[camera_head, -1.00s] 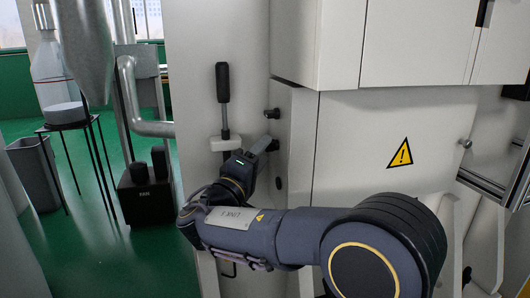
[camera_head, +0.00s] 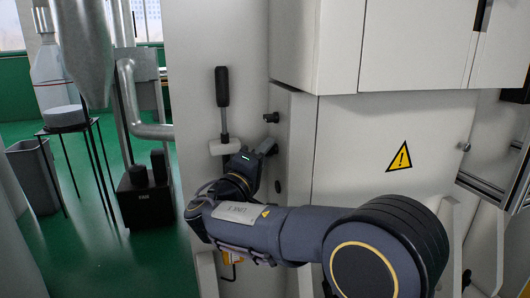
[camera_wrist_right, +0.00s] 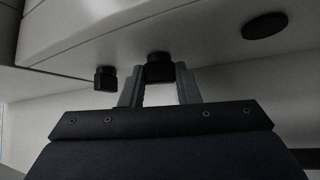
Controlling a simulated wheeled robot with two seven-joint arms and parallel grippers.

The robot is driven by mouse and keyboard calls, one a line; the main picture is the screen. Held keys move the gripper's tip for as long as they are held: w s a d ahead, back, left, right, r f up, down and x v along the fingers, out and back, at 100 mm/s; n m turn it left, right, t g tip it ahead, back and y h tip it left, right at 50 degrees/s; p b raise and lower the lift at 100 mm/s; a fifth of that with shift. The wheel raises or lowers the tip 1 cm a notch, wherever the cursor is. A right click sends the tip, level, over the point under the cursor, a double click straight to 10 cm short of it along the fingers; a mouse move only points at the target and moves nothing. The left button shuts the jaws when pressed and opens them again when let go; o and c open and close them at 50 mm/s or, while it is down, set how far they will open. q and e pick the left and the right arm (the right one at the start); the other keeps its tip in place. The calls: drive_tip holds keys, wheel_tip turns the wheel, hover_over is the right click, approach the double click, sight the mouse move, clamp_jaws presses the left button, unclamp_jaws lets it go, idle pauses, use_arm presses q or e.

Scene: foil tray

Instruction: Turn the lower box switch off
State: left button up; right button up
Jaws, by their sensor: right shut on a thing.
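My right gripper (camera_head: 267,148) reaches the side wall of the cabinet's lower box (camera_head: 350,150). In the right wrist view its two grey fingers (camera_wrist_right: 160,92) stand on either side of a small black switch (camera_wrist_right: 160,66) and are shut on it. In the head view the fingers hide this switch. A second black knob (camera_head: 271,117) sticks out just above the gripper, and a small dark round piece (camera_head: 278,186) sits below it. Which way the held switch is turned cannot be told. My left gripper is not in view.
A black-handled lever (camera_head: 222,88) on a white mount stands on the panel left of the gripper. A yellow warning triangle (camera_head: 399,157) marks the box front. The upper cabinet (camera_head: 390,45) overhangs the box. Green floor (camera_head: 140,262) lies open at left.

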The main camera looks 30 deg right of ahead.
drive_tip(key=n+y+p, duration=0.3)
drive_tip(key=p, duration=0.3)
drive_tip(key=shift+r+n+g, duration=0.15)
drive_tip(key=shift+n+g, duration=0.15)
drive_tip(key=shift+g, duration=0.1)
drive_tip(key=o, duration=1)
drive_tip(key=shift+s+a, duration=0.1)
drive_tip(key=p+v, duration=0.1)
drive_tip(key=v, duration=0.6)
drive_tip(key=shift+s+a, duration=0.2)
drive_tip(key=shift+a, duration=0.1)
